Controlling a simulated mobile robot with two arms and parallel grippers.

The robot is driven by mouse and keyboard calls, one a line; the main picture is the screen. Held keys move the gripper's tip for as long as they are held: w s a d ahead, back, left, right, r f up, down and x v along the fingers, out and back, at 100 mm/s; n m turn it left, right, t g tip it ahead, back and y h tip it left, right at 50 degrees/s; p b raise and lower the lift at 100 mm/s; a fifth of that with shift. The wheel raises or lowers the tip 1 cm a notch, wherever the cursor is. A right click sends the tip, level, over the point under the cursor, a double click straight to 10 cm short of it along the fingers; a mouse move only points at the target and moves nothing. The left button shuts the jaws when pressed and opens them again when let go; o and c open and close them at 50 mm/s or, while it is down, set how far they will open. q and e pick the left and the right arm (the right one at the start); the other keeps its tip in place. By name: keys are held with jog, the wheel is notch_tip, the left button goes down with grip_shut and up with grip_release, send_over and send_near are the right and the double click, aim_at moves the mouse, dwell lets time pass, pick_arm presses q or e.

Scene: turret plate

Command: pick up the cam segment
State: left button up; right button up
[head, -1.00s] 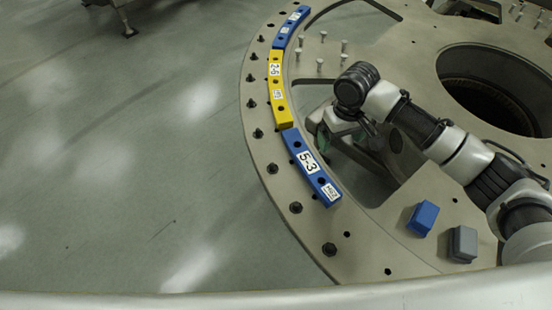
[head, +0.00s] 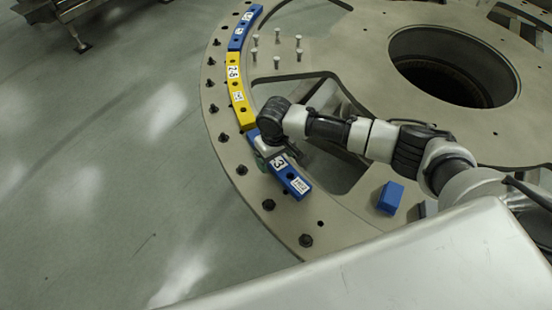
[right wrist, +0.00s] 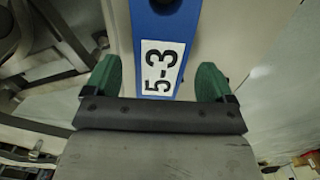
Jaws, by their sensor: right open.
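The near blue cam segment (head: 289,177), labelled 5-3, lies on the rim of the turret plate (head: 240,165). My right gripper (head: 266,158) is over its upper part and hides some of it in the head view. In the right wrist view, the blue segment (right wrist: 163,40) runs between the two green fingertips of the right gripper (right wrist: 157,80), with a gap on each side. The jaws are open. I cannot tell how far the fingertips are above the segment. My left gripper is not in view.
A yellow segment (head: 239,90) and another blue segment (head: 243,28) continue along the rim. Black bolts (head: 241,170) line the outer edge. Several pale pins (head: 276,62) stand inside the rim. A blue block (head: 390,197) lies on the plate at right.

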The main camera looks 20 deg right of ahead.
jog(key=shift+f, duration=0.85)
jog(key=c, duration=1.1)
jog(key=shift+r, duration=0.1)
jog(key=shift+c, duration=0.6)
